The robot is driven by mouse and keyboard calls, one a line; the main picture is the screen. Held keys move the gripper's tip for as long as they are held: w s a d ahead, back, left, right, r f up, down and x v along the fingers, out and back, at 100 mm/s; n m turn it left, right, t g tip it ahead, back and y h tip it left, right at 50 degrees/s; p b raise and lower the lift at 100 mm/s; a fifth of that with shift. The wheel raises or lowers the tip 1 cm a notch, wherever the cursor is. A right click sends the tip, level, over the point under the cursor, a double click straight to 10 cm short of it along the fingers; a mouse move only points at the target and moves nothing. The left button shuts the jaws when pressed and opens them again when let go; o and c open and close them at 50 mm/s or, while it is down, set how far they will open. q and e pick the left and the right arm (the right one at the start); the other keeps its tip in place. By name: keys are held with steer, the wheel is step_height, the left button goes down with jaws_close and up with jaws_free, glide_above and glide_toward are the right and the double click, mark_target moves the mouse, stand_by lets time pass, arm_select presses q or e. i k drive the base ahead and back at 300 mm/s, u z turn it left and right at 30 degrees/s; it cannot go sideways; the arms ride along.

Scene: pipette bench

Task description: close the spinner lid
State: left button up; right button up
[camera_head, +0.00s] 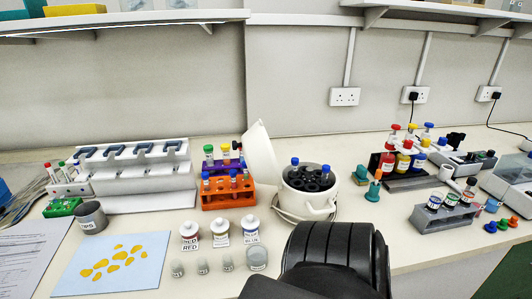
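The spinner (309,203) is a round white tub on the bench, right of the middle of the head view. Its white lid (262,160) stands open and tilted up at the spinner's left side. The dark rotor (308,180) inside is exposed. Two blue-capped tubes (295,165) stick up out of the rotor. A handle-like white part shows on the spinner's front. No fingers of my left or right gripper can be made out in the view.
A black ribbed part of mine fills the bottom centre, in front of the spinner. An orange tube rack (228,194) stands left of the lid. Several labelled bottles (250,230) stand front left. A teal stand (373,191) and a grey rack (443,219) are to the right.

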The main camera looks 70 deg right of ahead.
mark_target(260, 158)
steer(key=z, duration=1.95)
steer(key=k, duration=0.5)
steer(key=z, duration=0.45)
steer(key=i, duration=0.4)
steer(key=z, duration=0.05)
